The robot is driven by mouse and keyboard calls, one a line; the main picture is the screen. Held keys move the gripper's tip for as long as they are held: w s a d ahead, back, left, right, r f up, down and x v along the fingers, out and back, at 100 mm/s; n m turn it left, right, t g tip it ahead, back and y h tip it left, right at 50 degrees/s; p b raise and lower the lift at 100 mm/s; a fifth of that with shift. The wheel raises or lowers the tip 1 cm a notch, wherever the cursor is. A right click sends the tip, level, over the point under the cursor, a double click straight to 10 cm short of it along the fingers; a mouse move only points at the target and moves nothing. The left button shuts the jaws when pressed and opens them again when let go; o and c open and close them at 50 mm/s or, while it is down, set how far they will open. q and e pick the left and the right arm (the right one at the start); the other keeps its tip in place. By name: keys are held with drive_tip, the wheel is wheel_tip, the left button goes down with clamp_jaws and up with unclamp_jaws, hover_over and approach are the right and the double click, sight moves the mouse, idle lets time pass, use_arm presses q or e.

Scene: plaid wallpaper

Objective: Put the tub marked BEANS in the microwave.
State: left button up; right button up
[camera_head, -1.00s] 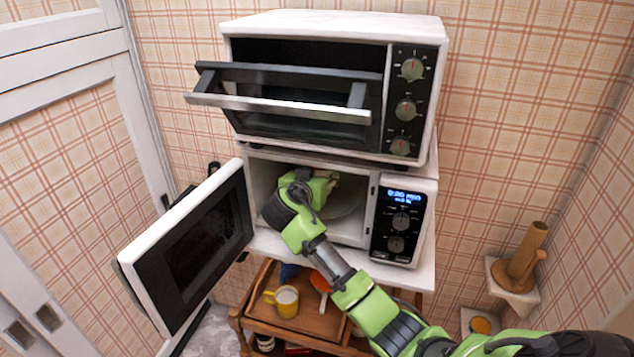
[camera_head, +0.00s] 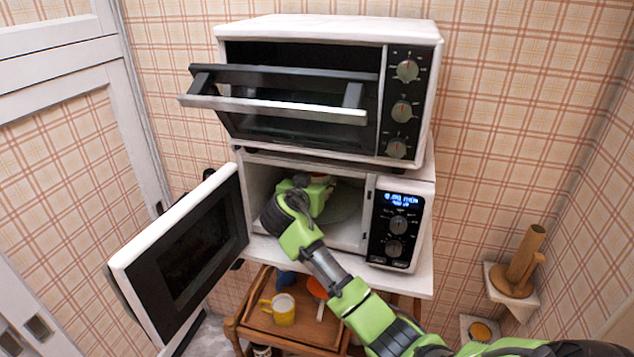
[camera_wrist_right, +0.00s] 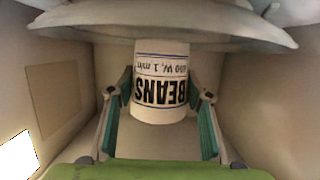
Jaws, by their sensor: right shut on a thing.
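The tub marked BEANS (camera_wrist_right: 160,85) is white with black lettering and shows upside down in the right wrist view. My right gripper (camera_wrist_right: 160,118) is shut on it, one finger on each side. In the head view my right gripper (camera_head: 318,184) reaches inside the open microwave (camera_head: 352,240), above its round plate (camera_head: 343,205). The plate also shows in the wrist view (camera_wrist_right: 90,22), close to the tub's base; I cannot tell whether they touch. The microwave door (camera_head: 190,250) stands wide open to the left. My left gripper is not in view.
A toaster oven (camera_head: 330,28) with its door partly open sits on top of the microwave. Below, a wooden cart (camera_head: 265,325) holds a yellow mug (camera_head: 282,309) and a red item. A wooden holder (camera_head: 520,262) is on a small shelf at right.

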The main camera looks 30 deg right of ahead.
drive_tip(key=shift+f, duration=0.25)
drive_tip(key=o, duration=1.4)
drive_tip(key=v, duration=1.2)
drive_tip(key=shift+a, duration=0.1)
